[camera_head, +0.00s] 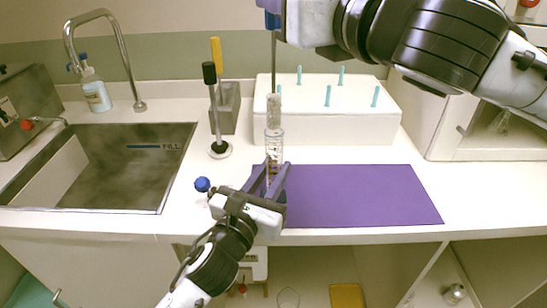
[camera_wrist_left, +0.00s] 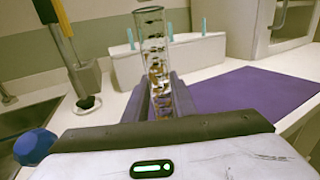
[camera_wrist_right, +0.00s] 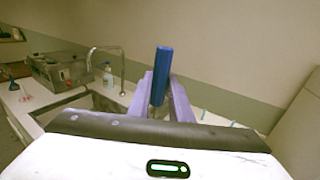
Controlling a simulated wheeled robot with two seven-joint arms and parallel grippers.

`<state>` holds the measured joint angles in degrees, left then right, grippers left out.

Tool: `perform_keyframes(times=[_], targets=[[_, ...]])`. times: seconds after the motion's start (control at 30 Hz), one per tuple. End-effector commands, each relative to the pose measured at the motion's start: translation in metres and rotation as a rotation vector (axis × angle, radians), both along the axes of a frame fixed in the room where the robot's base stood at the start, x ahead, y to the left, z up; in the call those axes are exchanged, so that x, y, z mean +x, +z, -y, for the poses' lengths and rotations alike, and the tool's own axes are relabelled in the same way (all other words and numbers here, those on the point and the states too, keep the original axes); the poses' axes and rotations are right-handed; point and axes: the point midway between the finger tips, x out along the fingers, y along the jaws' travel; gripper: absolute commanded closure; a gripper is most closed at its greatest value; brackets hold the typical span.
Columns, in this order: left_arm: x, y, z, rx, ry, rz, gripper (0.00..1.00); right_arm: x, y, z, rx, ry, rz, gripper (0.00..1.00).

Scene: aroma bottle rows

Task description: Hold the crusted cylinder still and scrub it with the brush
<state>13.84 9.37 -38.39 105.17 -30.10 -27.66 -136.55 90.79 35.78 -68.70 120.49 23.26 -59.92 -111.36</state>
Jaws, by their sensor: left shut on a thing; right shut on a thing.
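The clear glass cylinder (camera_head: 274,146) stands upright at the left end of the purple mat. Dark crust spots its wall in the left wrist view (camera_wrist_left: 153,50). My left gripper (camera_head: 270,182) is shut on its lower part. The brush hangs upright above it, with a thin dark stem and a pale bristle head (camera_head: 274,108). The bristle head is in line with the cylinder's mouth; whether its tip is inside is unclear. My right gripper (camera_wrist_right: 160,100) is shut on the brush's blue handle (camera_wrist_right: 161,72), at the top of the head view.
The purple mat (camera_head: 360,197) is bare to the right. Behind stands a white block (camera_head: 345,127) with several teal pegs. A grey holder (camera_head: 228,110), a black-handled tool (camera_head: 211,90) and the sink (camera_head: 100,170) are left. A blue-knobbed item (camera_head: 202,185) is near the left gripper.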

Motion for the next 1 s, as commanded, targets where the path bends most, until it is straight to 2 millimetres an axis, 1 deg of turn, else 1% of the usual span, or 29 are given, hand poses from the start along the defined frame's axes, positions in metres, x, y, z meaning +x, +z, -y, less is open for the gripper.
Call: perform_keyframes(times=[0.3,0.43,0.57,1.0], targets=[[0.0,-0.001,0.0,0.0,0.0,-0.001,0.99,0.0,0.024,0.0,0.0,0.0,0.002,1.0],[0.0,-0.001,0.0,0.0,0.0,-0.001,0.99,0.0,0.03,-0.001,0.0,0.001,0.001,1.0],[0.0,-0.001,0.0,0.0,0.0,-0.001,0.99,0.0,0.032,0.0,0.0,0.001,0.001,1.0],[0.0,-0.001,0.0,0.0,0.0,-0.001,0.99,0.0,0.032,0.0,-0.001,0.001,0.0,1.0]])
